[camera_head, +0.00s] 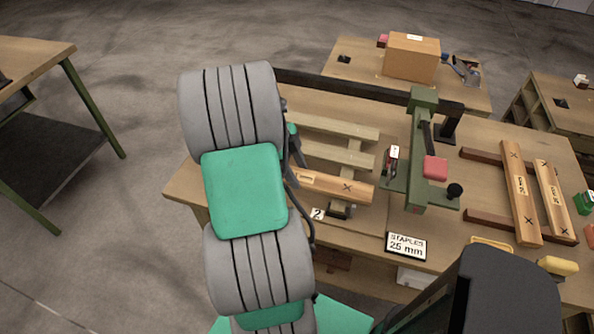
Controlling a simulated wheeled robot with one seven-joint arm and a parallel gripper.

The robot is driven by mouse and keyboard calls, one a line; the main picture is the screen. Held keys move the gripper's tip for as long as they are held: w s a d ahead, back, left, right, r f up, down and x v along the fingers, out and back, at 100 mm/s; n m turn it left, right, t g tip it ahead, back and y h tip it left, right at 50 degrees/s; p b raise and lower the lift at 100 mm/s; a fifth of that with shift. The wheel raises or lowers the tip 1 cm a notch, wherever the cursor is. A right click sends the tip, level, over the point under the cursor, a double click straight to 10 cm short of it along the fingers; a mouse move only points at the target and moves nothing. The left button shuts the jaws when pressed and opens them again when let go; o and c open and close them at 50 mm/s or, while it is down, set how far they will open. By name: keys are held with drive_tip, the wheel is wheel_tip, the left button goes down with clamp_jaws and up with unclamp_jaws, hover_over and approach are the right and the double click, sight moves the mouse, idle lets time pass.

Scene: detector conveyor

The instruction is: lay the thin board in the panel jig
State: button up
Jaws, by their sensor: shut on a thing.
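A pale wooden frame, seemingly the panel jig (346,128), lies on the bench left of a green upright tool, with slats running left to right. A board marked with an X (352,189) lies across or just above its front part; whether it touches is unclear. My large grey and green arm hides its left end. Two more X-marked boards, a wider one (517,178) and a narrower one (551,196), rest on dark rails at the right. I cannot tell by its label which board is the thin one.
The green stapler-like tool (418,170) with a red block (435,167) stands right of the jig. A "STAPLES 25 mm" sign (406,246) and a "2" tag (318,213) sit near the front edge. A cardboard box (411,57) is on a bench behind.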

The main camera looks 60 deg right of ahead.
drive_tip(key=shift+f+b, duration=0.6)
drive_tip(key=shift+f, duration=0.05)
drive_tip(key=o, duration=1.6)
drive_tip(key=shift+o, duration=0.2)
drive_tip(key=shift+r, duration=0.1)
drive_tip(key=v, duration=0.7)
drive_tip(key=shift+w+r, duration=0.15)
drive_tip(key=shift+r, duration=0.2)
